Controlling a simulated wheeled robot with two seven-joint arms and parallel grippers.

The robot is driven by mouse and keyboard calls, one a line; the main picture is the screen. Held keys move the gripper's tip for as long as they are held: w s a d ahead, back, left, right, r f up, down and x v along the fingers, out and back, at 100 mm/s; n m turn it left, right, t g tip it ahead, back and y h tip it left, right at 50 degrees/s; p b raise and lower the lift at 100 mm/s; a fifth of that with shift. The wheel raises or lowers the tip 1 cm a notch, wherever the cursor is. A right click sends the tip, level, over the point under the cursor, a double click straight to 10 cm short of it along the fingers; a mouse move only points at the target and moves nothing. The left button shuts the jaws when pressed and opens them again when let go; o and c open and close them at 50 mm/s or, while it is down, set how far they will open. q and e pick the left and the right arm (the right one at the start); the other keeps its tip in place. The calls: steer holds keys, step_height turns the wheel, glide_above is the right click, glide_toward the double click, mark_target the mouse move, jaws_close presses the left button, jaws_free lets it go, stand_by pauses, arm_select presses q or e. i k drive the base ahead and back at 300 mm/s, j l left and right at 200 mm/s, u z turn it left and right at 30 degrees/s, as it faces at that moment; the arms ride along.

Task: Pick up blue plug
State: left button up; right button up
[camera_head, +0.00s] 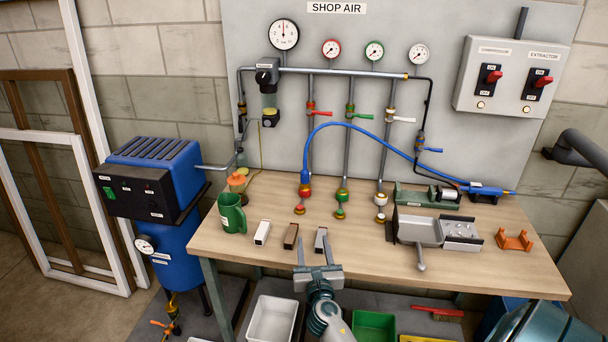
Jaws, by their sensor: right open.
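A blue hose (352,125) arches over the table. Its blue plug-like end (304,178) points down into the red coupling (304,191) on the leftmost of three drop pipes; I cannot tell how deep it sits. The other end of the hose runs to a blue tool (485,190) lying at the right back of the table. My right gripper (313,246) is open at the table's front edge, below and in front of the red coupling. Its fingers point toward the panel, with no object clearly held. My left gripper is out of view.
A grey metal fixture (418,229) and an orange holder (515,240) stand at right. Bins, including a white one (272,318), are below.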

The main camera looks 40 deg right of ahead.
mark_target(304, 173)
steer(key=i+l, duration=0.75)
steer(key=l, duration=0.2)
steer(key=i+l, duration=0.2)
steer(key=l, duration=0.2)
steer(key=i+l, duration=0.15)
steer(key=l, duration=0.2)
steer(key=i+u, duration=0.05)
